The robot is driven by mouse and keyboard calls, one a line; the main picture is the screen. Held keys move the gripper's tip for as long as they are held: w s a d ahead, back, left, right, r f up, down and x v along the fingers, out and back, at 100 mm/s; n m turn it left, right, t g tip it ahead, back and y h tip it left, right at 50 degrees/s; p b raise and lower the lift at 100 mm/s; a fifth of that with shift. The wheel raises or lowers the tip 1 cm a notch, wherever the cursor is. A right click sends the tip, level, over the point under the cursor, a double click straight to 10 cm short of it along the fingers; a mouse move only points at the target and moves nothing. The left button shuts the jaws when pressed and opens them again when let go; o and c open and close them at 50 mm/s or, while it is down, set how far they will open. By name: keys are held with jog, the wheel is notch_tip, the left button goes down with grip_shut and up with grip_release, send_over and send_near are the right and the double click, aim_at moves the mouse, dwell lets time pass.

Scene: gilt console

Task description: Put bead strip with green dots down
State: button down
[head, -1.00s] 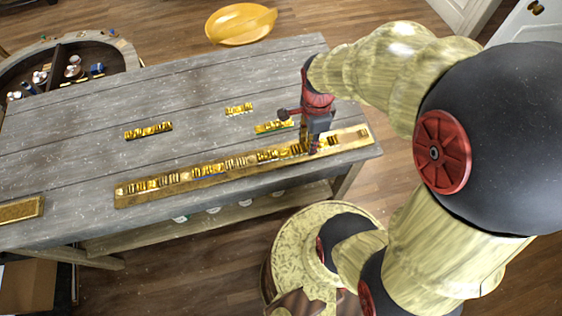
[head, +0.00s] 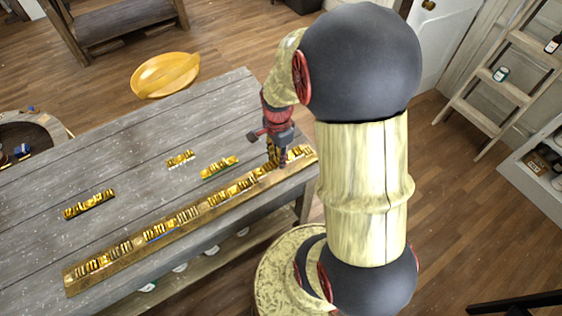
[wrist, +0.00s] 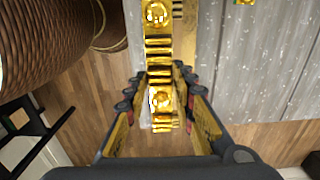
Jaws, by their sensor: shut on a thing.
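My gripper (head: 277,162) is low over the right part of the long gilt board (head: 140,246). In the wrist view my gripper (wrist: 160,84) is shut on a gold bead strip (wrist: 159,50) with round bosses and ribs, which runs lengthwise between the fingers. I cannot make out green dots on this strip, nor tell whether it touches the board. Another gold strip (head: 219,167) lies on the table behind the board and shows a thin green edge.
Several gold strips sit in a row on the board. Two more, a long one (head: 90,204) and a short one (head: 180,158), lie on the grey plank table (head: 130,165). A yellow bowl (head: 165,75) is beyond it. The table has bare room around the loose strips.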

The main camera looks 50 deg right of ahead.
jog(key=d+f, duration=0.1)
jog(key=w+f, duration=0.1)
jog(key=d+f, duration=0.1)
jog(key=shift+w+d+f, duration=0.25)
jog(key=shift+d+f, duration=0.1)
jog(key=shift+f, duration=0.05)
jog(key=shift+w+d+f+b, duration=0.15)
jog(key=shift+f+b, duration=0.35)
jog(key=shift+f, duration=1.2)
jog(key=shift+f, duration=0.1)
jog(key=shift+f, duration=0.1)
jog(key=c, duration=1.5)
grip_release()
